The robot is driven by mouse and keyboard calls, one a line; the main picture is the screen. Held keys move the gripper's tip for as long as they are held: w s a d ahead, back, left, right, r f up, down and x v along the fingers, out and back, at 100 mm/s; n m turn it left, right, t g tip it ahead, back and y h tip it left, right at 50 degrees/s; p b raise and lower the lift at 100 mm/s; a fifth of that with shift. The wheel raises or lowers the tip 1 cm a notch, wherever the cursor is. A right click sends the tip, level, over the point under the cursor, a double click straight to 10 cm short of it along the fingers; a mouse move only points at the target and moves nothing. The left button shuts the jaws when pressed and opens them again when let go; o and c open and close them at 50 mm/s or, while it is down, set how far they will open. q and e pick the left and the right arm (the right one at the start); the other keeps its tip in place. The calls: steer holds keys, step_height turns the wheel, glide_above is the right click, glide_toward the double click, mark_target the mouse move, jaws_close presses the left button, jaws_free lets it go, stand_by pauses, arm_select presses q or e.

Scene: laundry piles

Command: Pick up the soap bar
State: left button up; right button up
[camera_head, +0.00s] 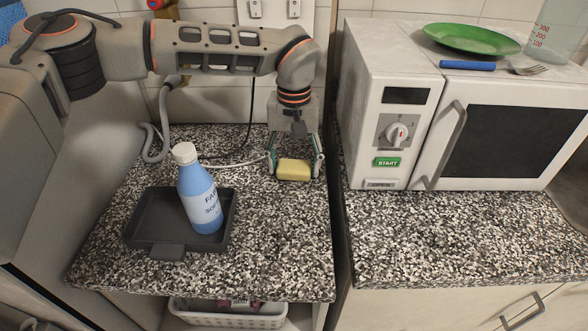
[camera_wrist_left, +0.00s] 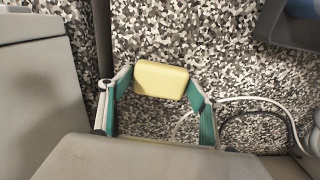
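The yellow soap bar (camera_head: 294,170) lies on the speckled counter, right of the blue bottle. My left gripper (camera_head: 296,172) comes down over it from above. The gripper is open, with one finger on each side of the bar and little gap to either side. In the left wrist view, the soap bar (camera_wrist_left: 161,79) sits between the tips of the green-padded fingers (camera_wrist_left: 160,84). I cannot tell whether the tips touch it. My right gripper is not in view.
A dark tray (camera_head: 150,235) holds the blue bottle (camera_head: 199,195) on the left. A white microwave (camera_head: 425,110) stands across a gap on the right, with a green plate (camera_head: 472,38) and fork on top. A pale hose and cable run behind the soap. The counter front is clear.

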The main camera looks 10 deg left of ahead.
mark_target(294, 165)
arm_select(q)
steer(key=c, duration=0.6)
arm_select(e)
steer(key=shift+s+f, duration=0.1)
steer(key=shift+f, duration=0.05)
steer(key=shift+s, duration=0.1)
arm_select(q)
steer(key=shift+r, duration=0.5)
steer(key=shift+r+p, duration=1.15)
steer(key=shift+r, duration=8.35)
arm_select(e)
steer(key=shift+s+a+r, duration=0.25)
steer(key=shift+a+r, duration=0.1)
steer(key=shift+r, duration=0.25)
